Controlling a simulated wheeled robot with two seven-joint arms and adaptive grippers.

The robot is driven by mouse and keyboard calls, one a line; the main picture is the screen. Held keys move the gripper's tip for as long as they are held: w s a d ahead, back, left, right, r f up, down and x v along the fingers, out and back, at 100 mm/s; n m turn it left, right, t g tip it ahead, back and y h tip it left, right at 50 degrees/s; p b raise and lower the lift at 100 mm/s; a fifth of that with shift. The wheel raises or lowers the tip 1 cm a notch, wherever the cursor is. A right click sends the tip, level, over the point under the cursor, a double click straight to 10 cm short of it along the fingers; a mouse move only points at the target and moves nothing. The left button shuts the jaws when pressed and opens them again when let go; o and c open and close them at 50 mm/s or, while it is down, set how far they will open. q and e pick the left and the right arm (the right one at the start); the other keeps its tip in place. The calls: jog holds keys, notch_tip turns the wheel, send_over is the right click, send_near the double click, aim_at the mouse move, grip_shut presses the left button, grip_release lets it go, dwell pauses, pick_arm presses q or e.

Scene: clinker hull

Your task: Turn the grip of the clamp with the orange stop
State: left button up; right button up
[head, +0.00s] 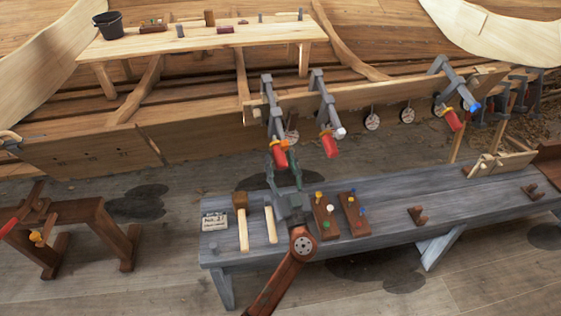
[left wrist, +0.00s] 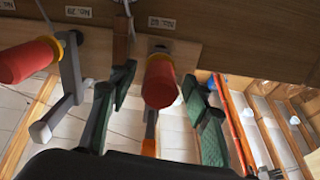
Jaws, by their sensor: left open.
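The clamp with the orange stop (head: 273,108) hangs on the hull plank, leftmost of the clamps there. Its red grip (head: 279,156) points down toward my left gripper (head: 284,166). In the left wrist view the red grip (left wrist: 160,82) lies between the two green fingers of my left gripper (left wrist: 158,84), with gaps on both sides. The orange stop (left wrist: 149,147) shows below the grip. My left gripper is open and holds nothing. In the head view its fingers partly cover the grip's lower end. My right gripper is not in view.
A clamp with a white stop (head: 323,100) hangs close to the right; its red grip (left wrist: 28,60) is left in the wrist view. A blue-stop clamp (head: 455,88) hangs farther right. Below is a grey bench (head: 380,220) with a mallet (head: 241,220) and peg blocks (head: 353,212).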

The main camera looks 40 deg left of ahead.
pick_arm(q)
jog(key=shift+c, duration=0.4)
jog(key=c, duration=1.1)
jog(key=shift+m, duration=0.4)
